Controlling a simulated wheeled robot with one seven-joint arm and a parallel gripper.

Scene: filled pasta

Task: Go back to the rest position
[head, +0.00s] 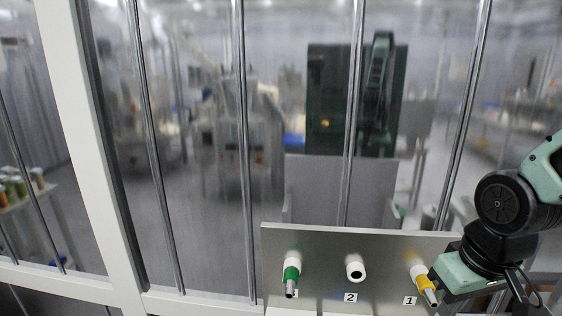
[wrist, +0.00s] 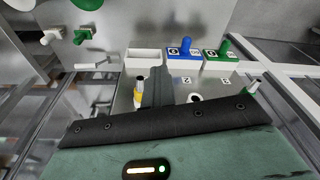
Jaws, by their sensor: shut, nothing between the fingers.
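My gripper (wrist: 157,72) shows in the wrist view as a dark finger shape, shut and empty. It stands just right of a yellow-collared nozzle (wrist: 138,96); I cannot tell whether they touch. In the head view my arm comes in from the right, its teal hand close beside the yellow nozzle (head: 426,288) at label 1. The fingertips are not clear there. A green-collared nozzle (head: 291,276) sits at the left end of the grey panel (head: 320,250). A white open socket (head: 355,267) is between them at label 2.
In the wrist view, a white tray (wrist: 143,57), a blue holder (wrist: 185,54) and a green holder (wrist: 217,55) stand beyond the panel. White and green fittings (wrist: 82,36) stick out at upper left. Metal bars and a white frame post (head: 85,140) stand behind the panel.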

